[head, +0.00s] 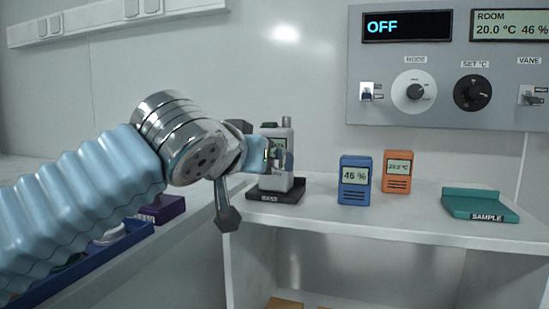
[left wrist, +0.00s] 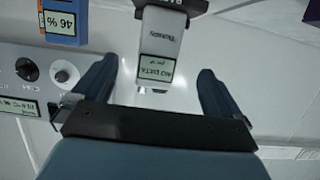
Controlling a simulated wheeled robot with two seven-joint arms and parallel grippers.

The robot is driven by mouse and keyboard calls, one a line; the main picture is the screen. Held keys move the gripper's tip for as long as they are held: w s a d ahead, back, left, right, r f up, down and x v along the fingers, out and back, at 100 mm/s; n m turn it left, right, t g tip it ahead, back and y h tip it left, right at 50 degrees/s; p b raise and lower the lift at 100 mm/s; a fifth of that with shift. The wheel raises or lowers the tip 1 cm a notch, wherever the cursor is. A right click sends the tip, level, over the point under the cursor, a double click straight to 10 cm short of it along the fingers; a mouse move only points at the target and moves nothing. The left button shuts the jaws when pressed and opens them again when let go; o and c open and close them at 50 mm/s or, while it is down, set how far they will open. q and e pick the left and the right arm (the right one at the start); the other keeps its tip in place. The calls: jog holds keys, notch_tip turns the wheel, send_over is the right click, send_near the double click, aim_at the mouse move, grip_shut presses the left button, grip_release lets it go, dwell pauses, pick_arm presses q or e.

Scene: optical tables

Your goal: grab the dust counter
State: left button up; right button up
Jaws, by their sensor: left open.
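The dust counter (head: 277,181) is a pale grey upright device with a small screen and a short stub on top. It stands in a dark dock marked BASE (head: 291,196) on the white shelf. My left gripper (head: 268,154) is at its upper part and hides some of its front. In the left wrist view the counter (left wrist: 160,42) appears upside down, its screen end between the spread fingers of my left gripper (left wrist: 158,66). Gaps show on both sides, so the gripper is open and not holding it. My right gripper is not in view.
A blue meter (head: 354,181) reading 46 % and an orange meter (head: 397,172) stand right of the dock. A teal SAMPLE tray (head: 480,204) is at the shelf's right. A control panel (head: 440,75) hangs behind. A blue bin (head: 85,262) sits at lower left.

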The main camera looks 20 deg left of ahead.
aim_at(279, 181)
pick_arm(q)
jog(key=x, duration=0.8)
jog(key=shift+w+p, duration=0.2)
jog(key=shift+p, duration=0.2)
jog(key=p+x, duration=0.1)
jog(key=x, duration=0.3)
jog(key=shift+w+r, duration=0.15)
jog(key=shift+w, duration=0.1)
jog(key=shift+w+f, duration=0.2)
jog(key=shift+w, duration=0.2)
jog(key=shift+r, duration=0.1)
jog(key=c, duration=1.4)
